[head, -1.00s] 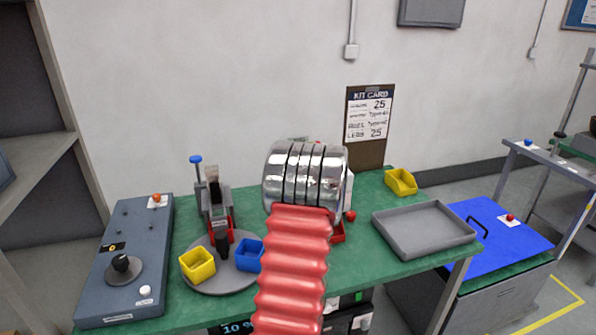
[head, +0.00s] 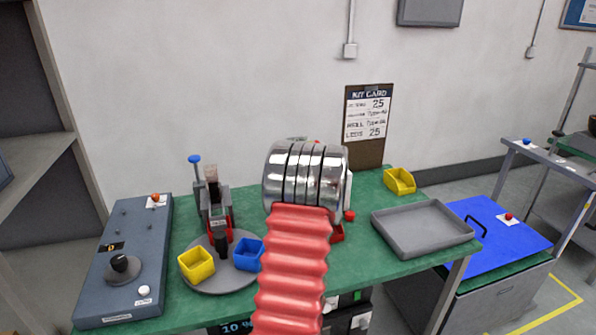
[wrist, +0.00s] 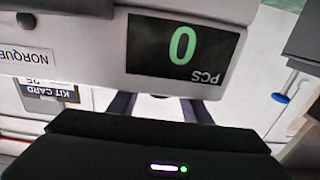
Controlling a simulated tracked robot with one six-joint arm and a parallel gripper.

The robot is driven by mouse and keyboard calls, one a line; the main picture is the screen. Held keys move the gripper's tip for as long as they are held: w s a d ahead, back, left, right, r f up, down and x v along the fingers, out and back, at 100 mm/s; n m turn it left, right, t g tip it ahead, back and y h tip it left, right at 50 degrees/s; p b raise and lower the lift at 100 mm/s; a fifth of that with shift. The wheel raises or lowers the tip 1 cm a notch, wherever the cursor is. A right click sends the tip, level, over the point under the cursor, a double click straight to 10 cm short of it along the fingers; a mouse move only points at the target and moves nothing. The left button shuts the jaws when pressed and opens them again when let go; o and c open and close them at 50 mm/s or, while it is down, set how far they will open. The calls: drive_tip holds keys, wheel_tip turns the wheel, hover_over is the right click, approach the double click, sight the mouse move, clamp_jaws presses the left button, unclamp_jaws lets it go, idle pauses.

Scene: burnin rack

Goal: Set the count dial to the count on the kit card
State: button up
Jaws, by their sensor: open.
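The kit card (head: 368,115) hangs at the back of the green bench. Its top and bottom lines appear to read 25; the middle lines are too small to read surely. It also shows upside down in the wrist view (wrist: 48,91). A black knob on a round grey plate (head: 121,265) sits on the blue-grey panel at the left; I cannot tell whether it is the count dial. In the wrist view a display (wrist: 183,47) shows an upside-down green 0 with PCS. My gripper (wrist: 160,106) is open below it; my arm hides it in the head view.
The turntable (head: 221,285) carries yellow (head: 197,265) and blue (head: 248,254) bins. A grey tray (head: 422,230) and a yellow bin (head: 399,181) are at the right. A red-handled press-like device (head: 219,215) stands behind the turntable. Part of the bench is hidden behind my arm.

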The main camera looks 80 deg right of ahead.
drive_tip(key=v, duration=1.4)
drive_tip(key=shift+d, duration=0.1)
idle(0.4)
